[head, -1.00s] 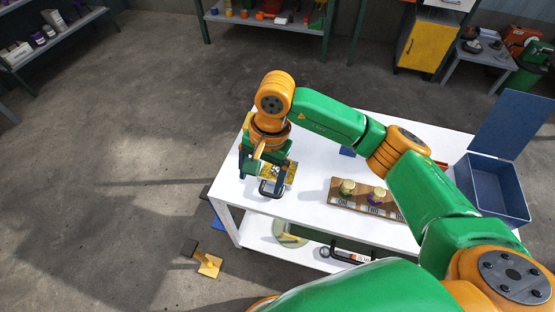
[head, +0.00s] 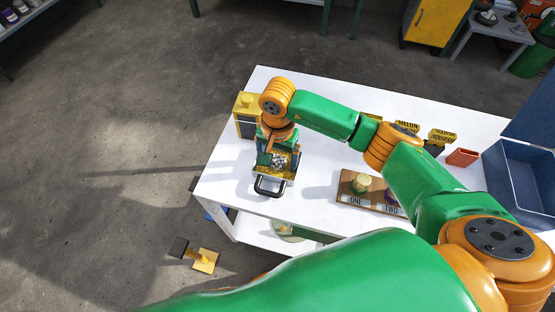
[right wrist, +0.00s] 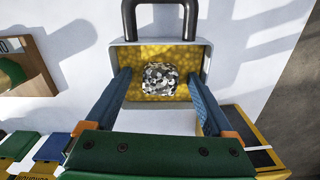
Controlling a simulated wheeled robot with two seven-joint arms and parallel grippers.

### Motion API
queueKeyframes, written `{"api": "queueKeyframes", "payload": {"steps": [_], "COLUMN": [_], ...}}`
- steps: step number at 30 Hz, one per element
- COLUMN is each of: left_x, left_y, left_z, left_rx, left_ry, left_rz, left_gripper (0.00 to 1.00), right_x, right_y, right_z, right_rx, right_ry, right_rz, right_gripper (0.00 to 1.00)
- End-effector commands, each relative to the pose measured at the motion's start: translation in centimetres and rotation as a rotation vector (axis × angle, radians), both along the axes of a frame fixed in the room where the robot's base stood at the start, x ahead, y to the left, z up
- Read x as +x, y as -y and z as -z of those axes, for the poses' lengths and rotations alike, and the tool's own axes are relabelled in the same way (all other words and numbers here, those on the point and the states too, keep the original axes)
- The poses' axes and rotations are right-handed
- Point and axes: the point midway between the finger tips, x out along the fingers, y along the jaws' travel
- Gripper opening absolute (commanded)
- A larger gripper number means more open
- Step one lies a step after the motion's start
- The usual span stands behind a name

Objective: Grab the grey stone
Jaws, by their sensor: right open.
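The grey stone (right wrist: 160,78) is a speckled black, white and grey lump. It lies in a small grey tray (right wrist: 208,62) with a yellow lining and a dark handle. In the head view the stone (head: 279,160) shows just below my right gripper (head: 277,156). In the right wrist view my right gripper (right wrist: 159,80) is open, with one blue finger on each side of the stone and visible gaps between. How far the fingertips reach down into the tray is hard to tell. My left gripper is not in view.
The tray stands near the front left of the white table (head: 228,178). A yellow and black box (head: 245,115) is behind it. A wooden board (head: 346,186) with labelled spots is to the right, and a blue open bin (head: 520,180) stands further right.

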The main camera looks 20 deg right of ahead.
Motion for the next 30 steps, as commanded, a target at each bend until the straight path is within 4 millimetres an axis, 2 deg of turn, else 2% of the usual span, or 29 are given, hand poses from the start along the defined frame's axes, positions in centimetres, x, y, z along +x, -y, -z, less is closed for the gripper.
{"api": "queueKeyframes", "payload": {"steps": [4,5,14,24,29,30], "left_x": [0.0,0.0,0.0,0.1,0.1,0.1], "left_y": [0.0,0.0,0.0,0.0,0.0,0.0], "left_z": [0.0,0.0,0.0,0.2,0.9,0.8], "left_rx": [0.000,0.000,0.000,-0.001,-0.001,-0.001], "left_ry": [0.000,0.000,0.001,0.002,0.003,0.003], "left_rz": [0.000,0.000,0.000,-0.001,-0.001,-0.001], "left_gripper": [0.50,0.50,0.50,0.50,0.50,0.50], "right_x": [0.0,0.0,0.0,0.0,0.2,-0.1], "right_y": [0.0,0.0,0.0,0.0,0.0,1.0], "right_z": [0.0,0.0,0.0,-0.5,-3.1,-4.2], "right_rx": [0.000,0.000,0.000,0.000,0.000,-0.001], "right_ry": [0.000,0.000,0.000,0.001,0.008,0.006], "right_rz": [0.000,0.000,0.001,0.001,0.000,0.003], "right_gripper": [0.88,0.82,0.01,0.00,0.00,0.00]}}
